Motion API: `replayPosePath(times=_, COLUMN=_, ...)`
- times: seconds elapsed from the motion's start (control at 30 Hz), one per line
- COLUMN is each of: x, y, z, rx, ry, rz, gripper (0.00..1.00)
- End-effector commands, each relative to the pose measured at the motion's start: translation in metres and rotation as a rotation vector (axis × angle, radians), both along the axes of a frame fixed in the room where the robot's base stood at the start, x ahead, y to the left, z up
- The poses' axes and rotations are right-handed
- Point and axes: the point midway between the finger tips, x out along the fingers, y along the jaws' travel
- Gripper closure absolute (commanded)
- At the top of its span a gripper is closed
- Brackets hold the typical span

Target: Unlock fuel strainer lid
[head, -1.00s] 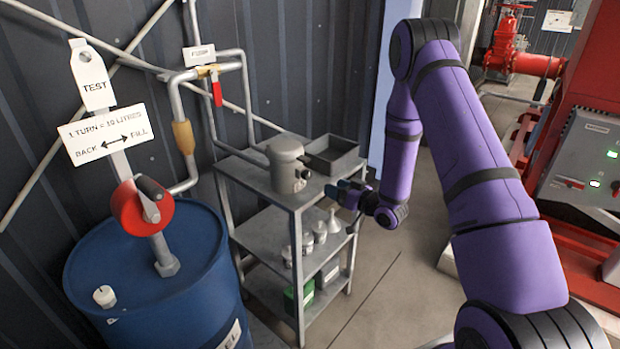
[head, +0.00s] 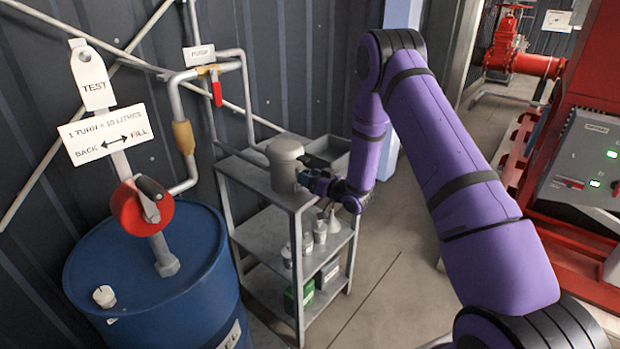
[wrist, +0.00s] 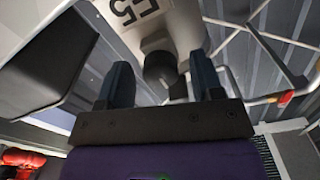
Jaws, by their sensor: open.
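The fuel strainer (head: 285,163) is a grey upright cylinder with a domed lid, standing on the top shelf of a metal cart. In the wrist view its pale body (wrist: 160,22) carries dark lettering, and a dark round knob (wrist: 158,68) sticks out from it. My gripper (head: 306,179) is at the strainer's right front side. In the wrist view my gripper (wrist: 163,76) has its two fingers apart, one to each side of the knob, and it is open. I cannot tell whether either finger touches the knob. The gripper hides the knob in the head view.
The cart (head: 262,184) also bears a grey open tray (head: 333,154) behind my gripper, with metal cups and a funnel (head: 333,224) below. A blue drum (head: 150,270) with a red crank wheel (head: 140,206) stands left. Red pump equipment stands right.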

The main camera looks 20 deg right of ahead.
Motion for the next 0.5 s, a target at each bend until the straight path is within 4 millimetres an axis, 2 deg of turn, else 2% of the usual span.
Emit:
replayPosePath(times=0.23, x=0.0006, y=0.0004, z=0.0, rx=0.0, ry=0.0, rz=0.0, gripper=0.4)
replayPosePath(times=0.27, x=0.0006, y=0.0004, z=0.0, rx=0.0, ry=0.0, rz=0.0, gripper=0.44)
replayPosePath(times=0.43, x=0.0005, y=0.0004, z=0.0, rx=0.0, ry=0.0, rz=0.0, gripper=0.83)
replayPosePath(times=0.47, x=0.0005, y=0.0004, z=0.0, rx=0.0, ry=0.0, rz=0.0, gripper=0.89)
replayPosePath(times=0.5, x=0.0005, y=0.0004, z=0.0, rx=0.0, ry=0.0, rz=0.0, gripper=0.89)
